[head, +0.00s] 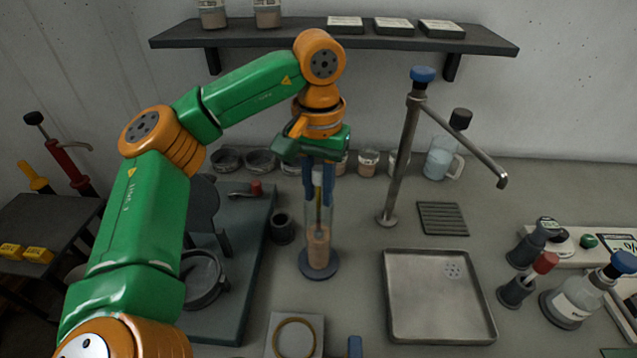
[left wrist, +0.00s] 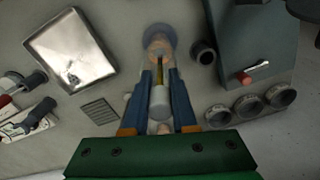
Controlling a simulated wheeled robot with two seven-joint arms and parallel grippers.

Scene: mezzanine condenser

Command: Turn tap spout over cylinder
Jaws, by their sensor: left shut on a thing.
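The tap (head: 404,150) is a tall grey post with a blue knob on top. Its long spout (head: 465,143) points right and down, away from the cylinder. The clear cylinder (head: 318,247) stands upright on a dark round base, left of the tap, with brownish liquid low inside. My left gripper (head: 318,187) is above the cylinder, with its blue fingers pointing down. It is shut on a grey-topped rod (left wrist: 160,100) with a yellowish stem that reaches down into the cylinder (left wrist: 158,42). My right gripper is in neither view.
A metal tray (head: 395,310) with a drain lies right of the cylinder, below a dark ribbed mat (head: 443,219). A glass jug (head: 438,160) stands behind the spout. Small jars line the wall under a shelf (head: 300,38). Bottles (head: 575,300) stand far right.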

